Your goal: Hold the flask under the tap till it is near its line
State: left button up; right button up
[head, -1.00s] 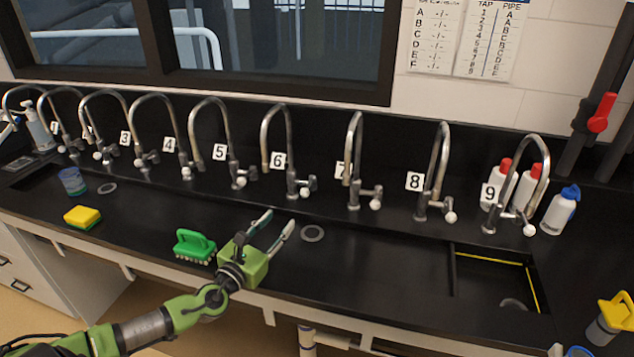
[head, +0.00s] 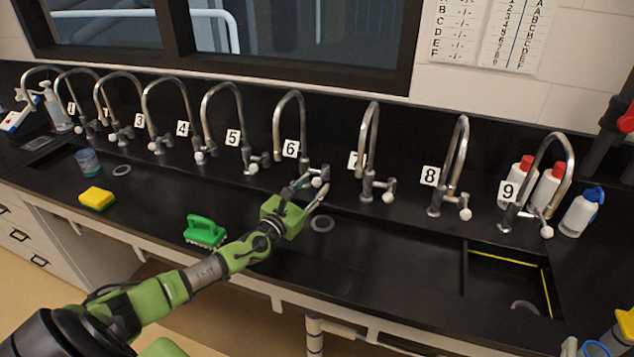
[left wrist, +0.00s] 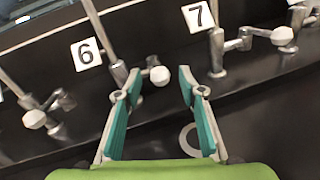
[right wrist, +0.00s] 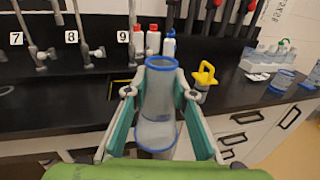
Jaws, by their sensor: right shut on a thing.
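The flask (right wrist: 157,105), clear with blue rims, is upright between the fingers of my right gripper (right wrist: 157,92), which is shut on it. I see no clear liquid level or line on it. Its blue rim shows at the bottom right of the head view (head: 597,348). My left gripper (head: 313,186) is open and empty at tap 6 (head: 292,125). In the left wrist view, the white knob of tap 6 (left wrist: 159,75) appears between its open fingertips (left wrist: 158,84); contact cannot be told.
Several curved taps line the back of the black sink bench. A green brush (head: 204,231), yellow sponge (head: 97,198) and blue-rimmed cup (head: 88,162) stand left. White bottles (head: 547,189) stand behind tap 9 (head: 550,170). The yellow-topped bottle (right wrist: 204,80) is right of the flask.

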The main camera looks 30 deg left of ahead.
aim_at(321, 175)
pick_arm(q)
jog(key=shift+w, duration=1.4)
pick_arm(e)
jog(key=shift+f, duration=0.25)
pick_arm(q)
grip_shut()
